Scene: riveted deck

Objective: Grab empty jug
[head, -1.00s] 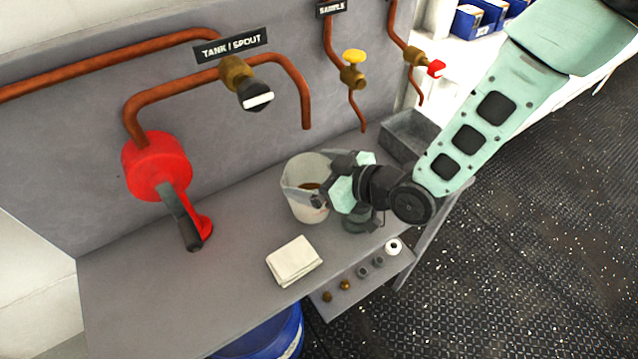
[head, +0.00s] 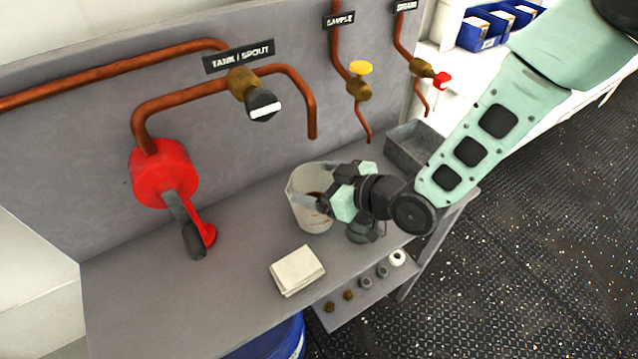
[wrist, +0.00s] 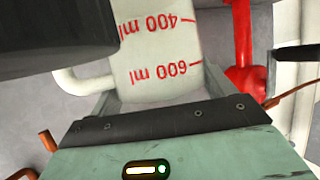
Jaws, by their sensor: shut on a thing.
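The jug (head: 306,205) is a pale translucent beaker with a side handle, upright at the middle of the grey bench. Red marks for 400 ml and 600 ml show on the jug's wall (wrist: 165,60) in the wrist view. A brownish patch shows inside it in the head view; I cannot tell what it is. My gripper (head: 329,202) comes from the right and is shut on the jug's right side. Its fingers hide part of the jug. I cannot tell whether the jug's base touches the bench.
A folded white cloth (head: 297,270) lies in front of the jug. A red pump with a lever (head: 165,173) stands left. The tank spout pipe (head: 311,120) ends behind and above the jug. A grey tray (head: 408,150) is at right. The bench's left part is clear.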

